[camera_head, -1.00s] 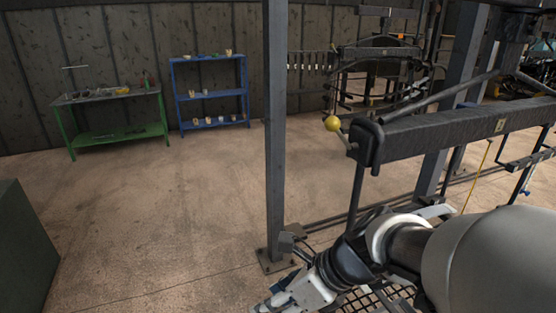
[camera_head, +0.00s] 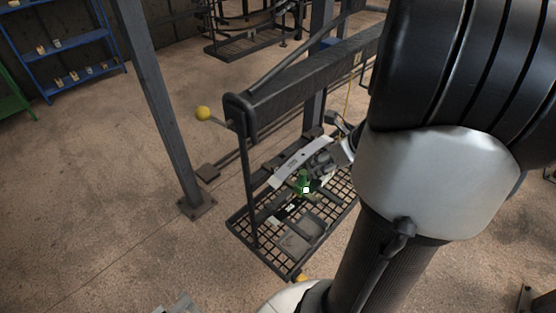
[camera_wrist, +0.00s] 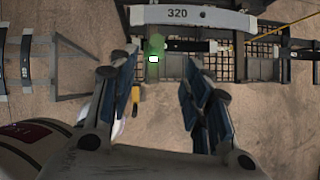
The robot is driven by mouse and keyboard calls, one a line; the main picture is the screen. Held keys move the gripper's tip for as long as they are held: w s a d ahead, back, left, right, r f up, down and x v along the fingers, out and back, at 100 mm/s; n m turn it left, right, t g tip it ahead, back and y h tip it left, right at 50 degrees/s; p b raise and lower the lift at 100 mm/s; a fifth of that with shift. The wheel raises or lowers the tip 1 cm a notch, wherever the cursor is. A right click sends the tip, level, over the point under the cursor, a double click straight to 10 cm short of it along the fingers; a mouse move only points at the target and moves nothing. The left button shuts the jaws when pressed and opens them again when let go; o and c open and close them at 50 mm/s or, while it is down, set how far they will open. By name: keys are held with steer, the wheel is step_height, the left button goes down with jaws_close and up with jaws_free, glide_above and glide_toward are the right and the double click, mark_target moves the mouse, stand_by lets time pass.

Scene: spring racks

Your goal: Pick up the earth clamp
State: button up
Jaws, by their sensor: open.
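A small green item, which I take for the earth clamp (camera_head: 304,178), is at the dark mesh rack, below a pale curved spring plate (camera_head: 300,160). A small white square shows on its lower part. In the wrist view the green item (camera_wrist: 155,43) is just beyond my fingertips, below the plate marked 320 (camera_wrist: 195,17). My gripper (camera_wrist: 161,62) is open, with one finger on each side and nothing between the fingers. The green item is nearer the left finger and apart from both. Its exact shape is too small to tell.
The mesh rack tray (camera_head: 265,255) stands on the floor under a thick dark beam (camera_head: 310,75) with a yellow ball (camera_head: 202,113) at its end. A grey post (camera_head: 155,100) stands left of it. A yellow-ended thing (camera_wrist: 136,98) lies near the left finger.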

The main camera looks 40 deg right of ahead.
mark_target(306, 173)
steer(key=b+x, duration=0.3)
steer(key=x, duration=1.1)
steer(key=shift+a+f+b, duration=0.1)
steer(key=shift+a+b, duration=0.1)
steer(key=shift+b, duration=0.15)
steer(key=shift+s, duration=0.1)
steer(key=shift+c, duration=0.4)
jaws_close()
